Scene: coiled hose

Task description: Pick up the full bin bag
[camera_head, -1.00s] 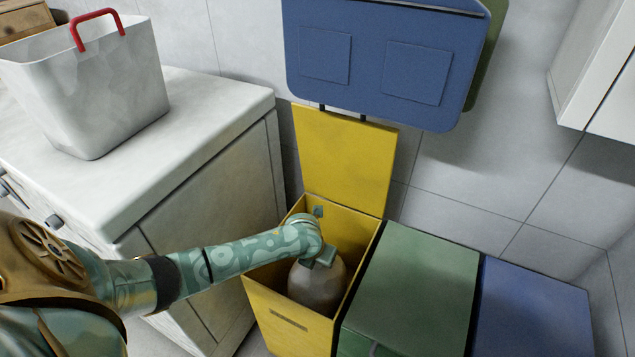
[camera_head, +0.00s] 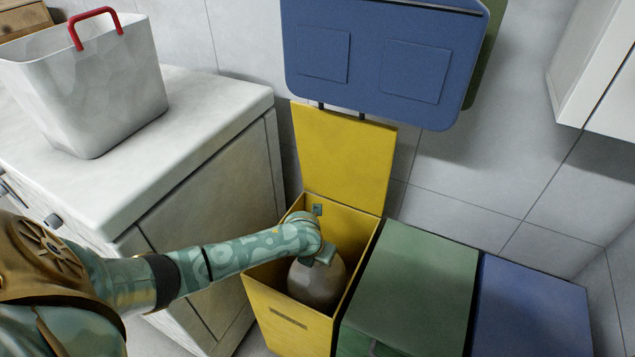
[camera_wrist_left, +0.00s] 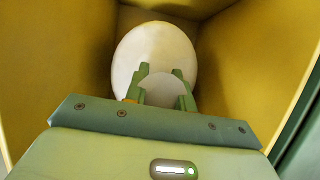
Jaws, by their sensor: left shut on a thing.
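The full bin bag (camera_head: 317,284) is a pale, rounded bag inside the open yellow bin (camera_head: 290,317). My left gripper (camera_head: 322,254) reaches down into the bin from above and is shut on the top of the bag. In the left wrist view the white bag (camera_wrist_left: 150,50) sits between the yellow walls, and the two green fingers of my left gripper (camera_wrist_left: 163,90) close around its narrow top. The bag's underside is hidden in the bin. My right gripper is not in view.
The yellow lid (camera_head: 343,155) stands open behind the bin. A closed green bin (camera_head: 415,285) and blue bin (camera_head: 530,310) stand to its right. A white cabinet (camera_head: 215,190) on the left carries a white basket (camera_head: 105,100). A blue panel (camera_head: 385,60) hangs above.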

